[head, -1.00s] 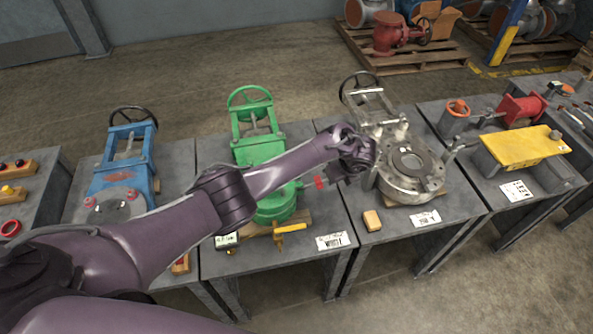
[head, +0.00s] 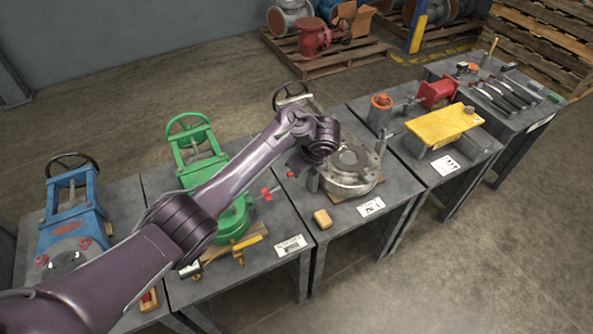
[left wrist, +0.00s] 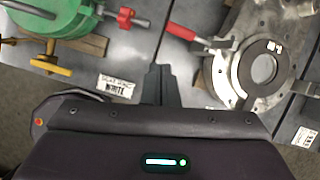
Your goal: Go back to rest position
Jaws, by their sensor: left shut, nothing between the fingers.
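My left arm reaches in from the lower left of the head view, and its gripper (head: 300,163) is over the tables between the green valve and the grey metal valve. In the left wrist view the left gripper (left wrist: 160,82) has its fingers together, with nothing between them. The green valve (head: 232,217) stands on a table left of the gripper. The grey metal valve (head: 350,184), with a dark ring on top, is just right of it; its upper part is partly hidden by my arm. My right gripper is not in view.
A blue valve (head: 72,218) stands on the left table. A yellow plate (head: 440,126) and a red part (head: 438,93) are on a table to the right. Several dark-handled tools (head: 505,96) lie on the far right table. Open floor (head: 480,270) is at the lower right.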

